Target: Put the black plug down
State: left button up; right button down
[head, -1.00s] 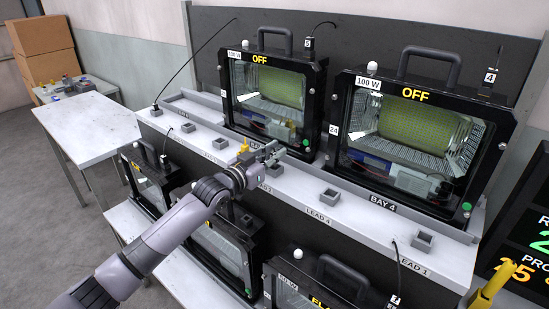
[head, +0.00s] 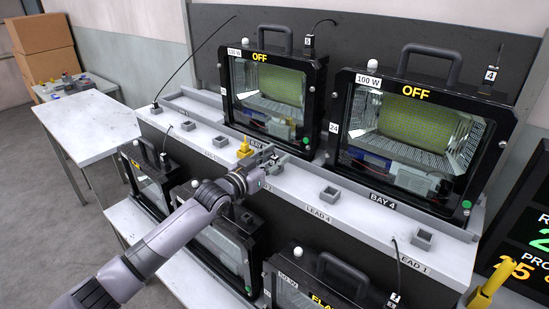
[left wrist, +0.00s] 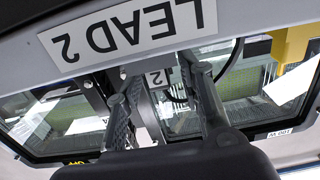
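In the left wrist view the two fingers (left wrist: 163,88) stand well apart. Between them shows a white tag reading 2 (left wrist: 160,77), with dark cable behind it. It appears to belong to the black plug, whose body is mostly hidden, so contact with its holder cannot be made out. The LEAD 2 label (left wrist: 130,30) is close by, upside down. My right gripper is not in view.
Two floodlight housings (head: 274,92) (head: 414,137) reading OFF stand behind the ledge (head: 287,190). Empty-looking square holders (head: 330,193) (head: 422,238) sit to the right. More housings are below. A side table (head: 92,128) is at left.

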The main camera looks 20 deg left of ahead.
pick_arm(q)
jog(key=shift+r, duration=0.1)
jog(key=shift+s, duration=0.15)
jog(key=b+v, duration=0.1)
jog(key=v, duration=1)
jog(key=shift+s+a, duration=0.2)
jog(key=shift+s, duration=0.15)
